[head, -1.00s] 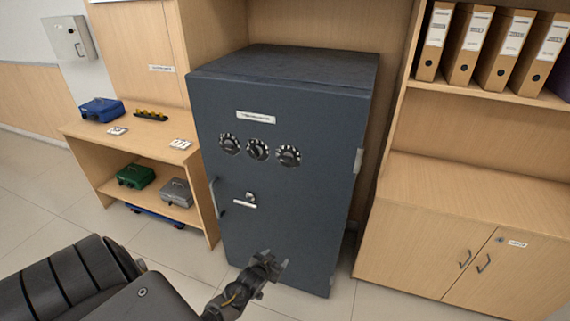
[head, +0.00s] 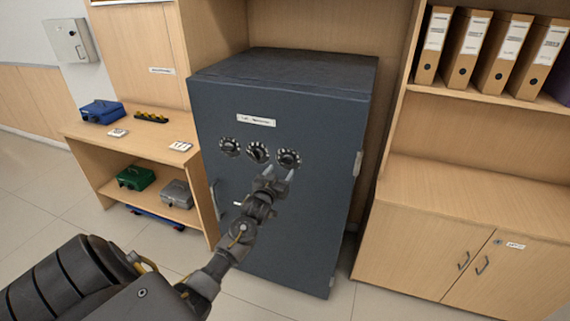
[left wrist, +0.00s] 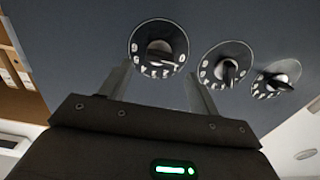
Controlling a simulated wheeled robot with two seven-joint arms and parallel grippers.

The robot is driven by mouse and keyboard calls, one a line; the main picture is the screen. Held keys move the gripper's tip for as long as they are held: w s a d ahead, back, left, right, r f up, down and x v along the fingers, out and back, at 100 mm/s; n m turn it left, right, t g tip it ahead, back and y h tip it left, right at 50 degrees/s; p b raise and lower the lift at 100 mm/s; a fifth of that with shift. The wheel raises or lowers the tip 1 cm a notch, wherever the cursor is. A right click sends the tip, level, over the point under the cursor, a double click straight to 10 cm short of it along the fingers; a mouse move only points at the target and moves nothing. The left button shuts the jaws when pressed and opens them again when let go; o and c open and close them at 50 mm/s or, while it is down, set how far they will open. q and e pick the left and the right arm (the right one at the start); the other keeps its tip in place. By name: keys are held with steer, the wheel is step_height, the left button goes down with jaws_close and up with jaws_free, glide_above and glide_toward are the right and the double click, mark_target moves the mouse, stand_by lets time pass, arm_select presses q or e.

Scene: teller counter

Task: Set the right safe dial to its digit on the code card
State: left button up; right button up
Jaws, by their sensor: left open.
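The grey-blue safe (head: 330,200) has three black dials in a row on its door. The right dial (head: 288,157) is just above the fingertips of my left gripper (head: 279,172), which is open and empty. In the left wrist view, which is turned over, the right dial (left wrist: 158,48) is the leftmost one, between and a little beyond the open fingers, with its knob and ring of digits showing. No contact is visible. The middle dial (head: 257,152) and left dial (head: 229,146) are beside it. A small white card (head: 180,146) lies on the side counter; its writing is too small to read.
Below are green and grey boxes. My forearm covers part of the safe's lower door. A cabinet (head: 450,220) stands right.

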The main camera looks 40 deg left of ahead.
mark_target(285, 164)
arm_select(q)
steer(key=shift+p+x, duration=0.3)
steer(key=shift+x, duration=2.4)
steer(key=c, duration=1)
